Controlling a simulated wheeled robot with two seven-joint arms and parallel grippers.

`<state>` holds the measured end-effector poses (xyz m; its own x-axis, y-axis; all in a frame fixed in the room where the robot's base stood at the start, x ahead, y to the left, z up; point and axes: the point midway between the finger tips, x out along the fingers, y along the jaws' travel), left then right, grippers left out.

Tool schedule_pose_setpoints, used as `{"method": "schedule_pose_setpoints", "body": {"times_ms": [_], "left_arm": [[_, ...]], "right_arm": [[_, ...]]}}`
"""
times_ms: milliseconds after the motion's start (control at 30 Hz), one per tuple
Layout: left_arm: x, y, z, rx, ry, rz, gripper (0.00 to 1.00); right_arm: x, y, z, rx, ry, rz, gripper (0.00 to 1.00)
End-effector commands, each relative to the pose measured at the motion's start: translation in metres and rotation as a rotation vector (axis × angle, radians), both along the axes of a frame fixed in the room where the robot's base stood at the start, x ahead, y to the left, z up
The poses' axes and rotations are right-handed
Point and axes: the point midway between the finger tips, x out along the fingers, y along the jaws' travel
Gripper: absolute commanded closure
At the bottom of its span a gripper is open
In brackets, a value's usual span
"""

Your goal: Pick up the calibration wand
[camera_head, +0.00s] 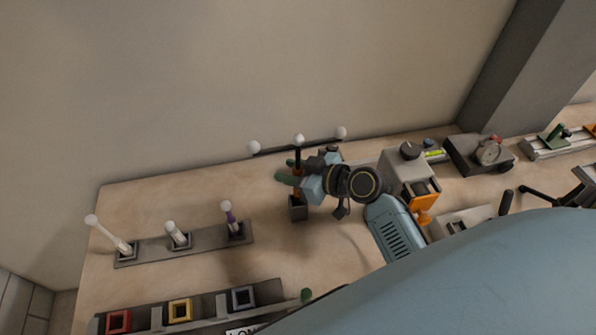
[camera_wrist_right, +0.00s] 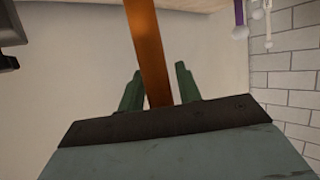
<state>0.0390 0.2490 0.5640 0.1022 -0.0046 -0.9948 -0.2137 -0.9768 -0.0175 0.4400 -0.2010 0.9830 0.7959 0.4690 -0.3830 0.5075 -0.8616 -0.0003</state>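The calibration wand stands upright in a dark holder (camera_head: 298,211) near the back of the table. Its dark crossbar (camera_head: 315,146) carries pale balls, and its orange-brown handle (camera_head: 297,190) rises from the holder. My right gripper (camera_head: 284,170) is at the handle, its green fingers reaching left beside it. In the right wrist view, the orange handle (camera_wrist_right: 150,55) passes between the two green fingertips (camera_wrist_right: 157,82). The fingers stand apart, with a narrow gap on the right side, so the grip looks open. My left gripper is not in view.
A grey rack (camera_head: 205,245) with several ball-tipped sticks stands left of the wand. A tray with red, yellow and blue square frames (camera_head: 180,310) lies at the front left. A box with an orange part (camera_head: 412,173) and a gauge block (camera_head: 480,153) stand right.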

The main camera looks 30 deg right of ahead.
Motion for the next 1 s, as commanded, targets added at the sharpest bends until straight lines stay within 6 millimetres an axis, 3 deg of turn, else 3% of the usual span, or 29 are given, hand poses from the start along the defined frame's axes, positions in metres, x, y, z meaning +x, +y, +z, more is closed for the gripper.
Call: {"method": "schedule_pose_setpoints", "body": {"times_ms": [33,233,533,1000], "left_arm": [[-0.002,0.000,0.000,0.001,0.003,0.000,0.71],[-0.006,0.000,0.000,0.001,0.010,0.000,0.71],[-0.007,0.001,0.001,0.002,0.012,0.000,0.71],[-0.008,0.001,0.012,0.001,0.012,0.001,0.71]], "right_arm": [[0.000,0.000,0.000,0.000,0.000,0.000,0.73],[0.000,0.000,0.000,0.000,0.000,0.000,0.97],[0.000,0.000,0.008,0.000,-0.004,0.001,0.97],[0.000,0.000,0.092,-0.002,-0.004,0.002,0.97]]}}
